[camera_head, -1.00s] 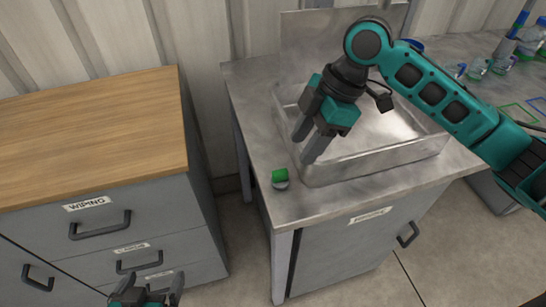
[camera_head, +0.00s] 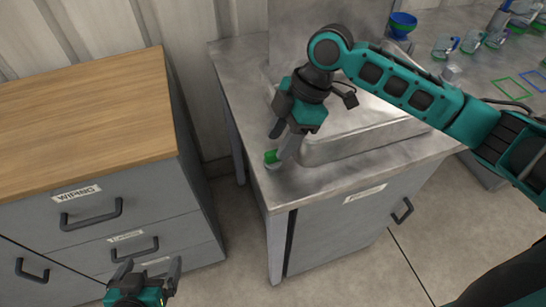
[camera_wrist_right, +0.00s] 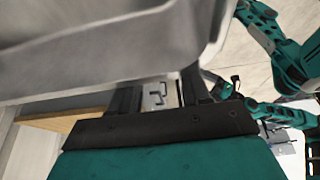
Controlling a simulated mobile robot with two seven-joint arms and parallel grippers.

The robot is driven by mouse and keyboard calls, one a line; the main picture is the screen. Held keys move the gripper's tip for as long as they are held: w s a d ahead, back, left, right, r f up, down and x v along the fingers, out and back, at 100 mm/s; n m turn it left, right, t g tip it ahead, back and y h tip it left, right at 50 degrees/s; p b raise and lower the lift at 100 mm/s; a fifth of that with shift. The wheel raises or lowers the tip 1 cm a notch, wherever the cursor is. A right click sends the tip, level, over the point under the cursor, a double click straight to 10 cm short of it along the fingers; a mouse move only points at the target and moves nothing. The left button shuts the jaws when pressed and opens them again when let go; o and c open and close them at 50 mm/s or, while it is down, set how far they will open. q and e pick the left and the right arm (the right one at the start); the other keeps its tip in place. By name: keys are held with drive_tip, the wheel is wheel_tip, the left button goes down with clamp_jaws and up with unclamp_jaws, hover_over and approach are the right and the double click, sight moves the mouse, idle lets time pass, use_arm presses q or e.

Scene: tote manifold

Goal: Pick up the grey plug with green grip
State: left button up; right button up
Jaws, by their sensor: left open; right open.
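In the right wrist view the two fingers (camera_wrist_right: 157,95) stand apart and I cannot make out the plug. My left gripper (camera_head: 149,272) is open and empty, low at the bottom left, in front of the drawers.
A wooden-topped drawer cabinet (camera_head: 85,120) stands at left, across a gap.

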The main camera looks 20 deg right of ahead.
sight(274, 152)
drive_tip(key=x, duration=0.3)
drive_tip(key=shift+a+f, duration=0.1)
clamp_jaws()
